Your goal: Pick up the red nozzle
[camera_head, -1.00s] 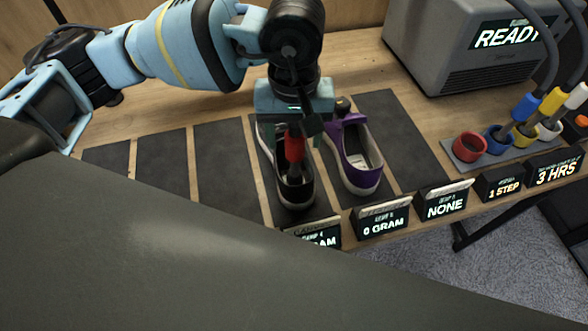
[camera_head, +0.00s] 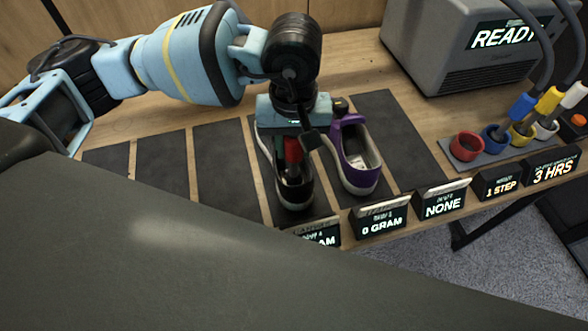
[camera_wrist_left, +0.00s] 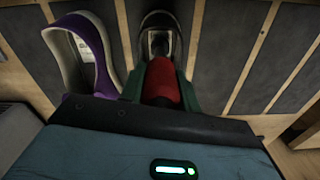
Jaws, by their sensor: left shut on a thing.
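The red nozzle (camera_head: 292,150) is between the fingers of my left gripper (camera_head: 291,148), which is shut on it. In the left wrist view the red nozzle (camera_wrist_left: 161,82) sits between the dark green fingers. The gripper points down over the black sneaker (camera_head: 296,190), and the nozzle's lower end is at the shoe's opening. I cannot tell whether it touches the shoe. The black sneaker also shows ahead of the nozzle in the left wrist view (camera_wrist_left: 160,22). My right gripper is not in view.
A purple sneaker (camera_head: 353,155) stands close on the right. Dark mats (camera_head: 225,160) to the left are empty. A rack (camera_head: 465,158) with a red cup (camera_head: 467,145) and hosed blue, yellow and white nozzles stands right, before a grey machine (camera_head: 450,60). Display signs (camera_head: 380,217) line the front edge.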

